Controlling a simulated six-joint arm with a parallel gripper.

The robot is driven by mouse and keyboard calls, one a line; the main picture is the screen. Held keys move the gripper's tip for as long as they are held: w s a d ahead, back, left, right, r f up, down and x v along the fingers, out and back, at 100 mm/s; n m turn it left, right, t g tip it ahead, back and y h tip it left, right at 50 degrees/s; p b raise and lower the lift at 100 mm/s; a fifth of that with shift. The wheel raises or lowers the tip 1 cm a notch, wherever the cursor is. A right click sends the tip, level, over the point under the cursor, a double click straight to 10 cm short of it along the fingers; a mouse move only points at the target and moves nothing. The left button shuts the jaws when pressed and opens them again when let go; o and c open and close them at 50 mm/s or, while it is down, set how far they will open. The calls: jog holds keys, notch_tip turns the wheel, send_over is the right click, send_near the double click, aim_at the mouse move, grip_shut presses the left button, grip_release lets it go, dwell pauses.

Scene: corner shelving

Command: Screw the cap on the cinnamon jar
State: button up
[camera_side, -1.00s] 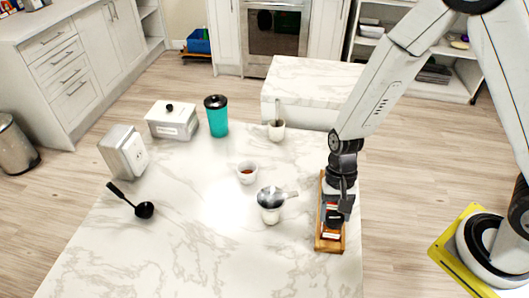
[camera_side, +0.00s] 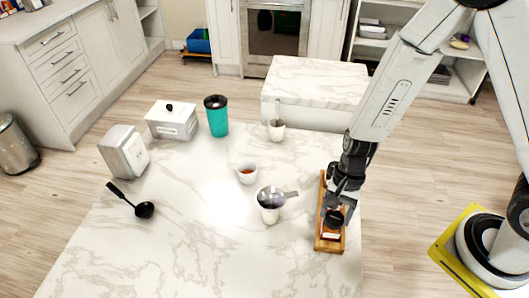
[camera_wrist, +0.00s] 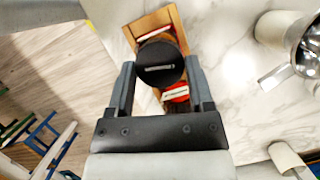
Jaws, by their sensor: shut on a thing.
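A wooden spice rack (camera_side: 321,240) stands near the right edge of the marble table. It also shows in the wrist view (camera_wrist: 137,29). It holds jars with red and white labels (camera_wrist: 176,93). My gripper (camera_side: 337,207) is over the rack. In the wrist view, my gripper (camera_wrist: 160,70) has its fingers on both sides of a round black cap (camera_wrist: 160,64) and is shut on it. The cap also shows in the side view (camera_side: 334,217). The cap covers what is under it, so I cannot tell which jar is there or how it sits on it.
A white cup with a metal scoop (camera_side: 270,203) stands left of the rack. A small bowl of red powder (camera_side: 247,174), a mortar (camera_side: 276,130), a teal tumbler (camera_side: 217,117), a white box (camera_side: 172,120), a toaster (camera_side: 124,152) and a black ladle (camera_side: 143,209) lie farther off. The front table is clear.

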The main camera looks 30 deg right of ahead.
jog(key=shift+m, duration=0.3)
jog(key=shift+s+m+t+y, duration=0.15)
jog(key=shift+m+t, duration=0.25)
jog(key=shift+m, duration=0.6)
jog(key=shift+w+m+t+y, duration=0.15)
jog(key=shift+m+t, duration=0.25)
jog(key=shift+m, duration=0.6)
jog(key=shift+s, duration=0.1)
jog(key=o, duration=1.3)
jog(key=shift+c, duration=0.2)
jog(key=shift+d+r, duration=0.1)
jog(key=shift+r, duration=0.05)
jog(key=v, duration=0.7)
jog(key=shift+r, duration=0.2)
